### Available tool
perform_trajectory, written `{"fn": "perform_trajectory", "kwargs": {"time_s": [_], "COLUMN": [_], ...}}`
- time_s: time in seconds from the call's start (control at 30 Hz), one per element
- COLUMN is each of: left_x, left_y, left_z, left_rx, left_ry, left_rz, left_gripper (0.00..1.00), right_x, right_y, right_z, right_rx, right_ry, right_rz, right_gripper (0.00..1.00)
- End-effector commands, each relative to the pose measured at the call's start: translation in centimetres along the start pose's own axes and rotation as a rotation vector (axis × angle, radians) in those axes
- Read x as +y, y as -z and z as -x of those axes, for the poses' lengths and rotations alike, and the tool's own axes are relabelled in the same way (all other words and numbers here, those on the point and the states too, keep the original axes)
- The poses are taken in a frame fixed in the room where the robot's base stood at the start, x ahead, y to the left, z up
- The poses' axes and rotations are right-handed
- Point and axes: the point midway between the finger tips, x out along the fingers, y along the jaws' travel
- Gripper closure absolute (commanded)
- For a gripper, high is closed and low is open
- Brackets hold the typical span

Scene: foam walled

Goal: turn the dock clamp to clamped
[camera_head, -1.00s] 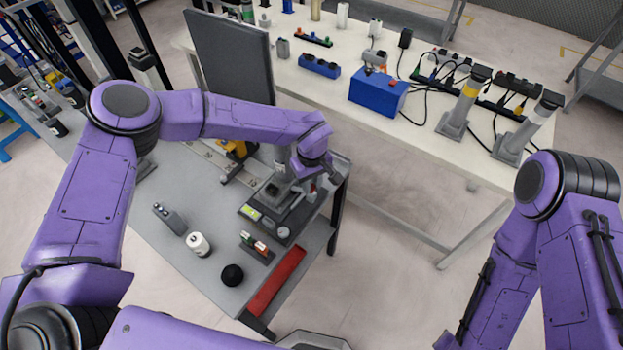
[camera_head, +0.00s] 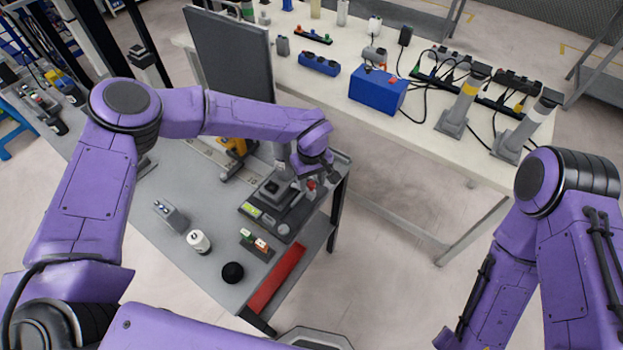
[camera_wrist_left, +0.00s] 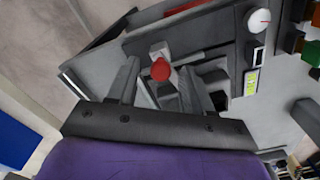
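The grey dock (camera_head: 262,228) stands on the near cart, with a green display and a round dial. A red knob (camera_head: 311,185), which looks like the dock clamp's handle, rises at its far right side. In the left wrist view the red knob (camera_wrist_left: 160,70) sits on a light grey stem. My left gripper (camera_head: 314,172) is over the dock at the knob. In the left wrist view its two fingers (camera_wrist_left: 160,82) are apart, with the knob between them; whether they touch it I cannot tell. My right gripper is out of view; only its arm shows.
A dark panel (camera_head: 230,52) stands behind my left forearm. A yellow device (camera_head: 234,150), a white cylinder (camera_head: 198,242), a black ball (camera_head: 232,272) and a small switch box (camera_head: 257,245) share the cart. A long table (camera_head: 420,130) with a blue box (camera_head: 378,91) is beyond.

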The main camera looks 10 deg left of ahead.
Motion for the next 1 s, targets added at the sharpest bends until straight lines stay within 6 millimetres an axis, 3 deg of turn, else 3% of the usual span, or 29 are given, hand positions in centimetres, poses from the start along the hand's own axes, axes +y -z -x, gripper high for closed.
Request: {"fn": "perform_trajectory", "kwargs": {"time_s": [0.17,0.4,0.6,1.0], "left_x": [0.0,0.1,0.0,0.0], "left_y": [0.1,0.1,0.0,0.0], "left_z": [1.1,6.6,9.9,10.6], "left_rx": [0.001,0.003,0.001,0.0], "left_ry": [-0.002,-0.003,-0.001,0.0], "left_rz": [0.001,0.002,0.0,0.0], "left_gripper": [0.5,0.5,0.5,0.5], "right_x": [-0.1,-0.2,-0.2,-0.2], "right_y": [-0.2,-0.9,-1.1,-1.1], "right_z": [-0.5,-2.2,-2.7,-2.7], "right_rx": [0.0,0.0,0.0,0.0], "right_ry": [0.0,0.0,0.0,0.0], "right_rz": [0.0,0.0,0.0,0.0], "right_gripper": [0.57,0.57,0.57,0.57]}}
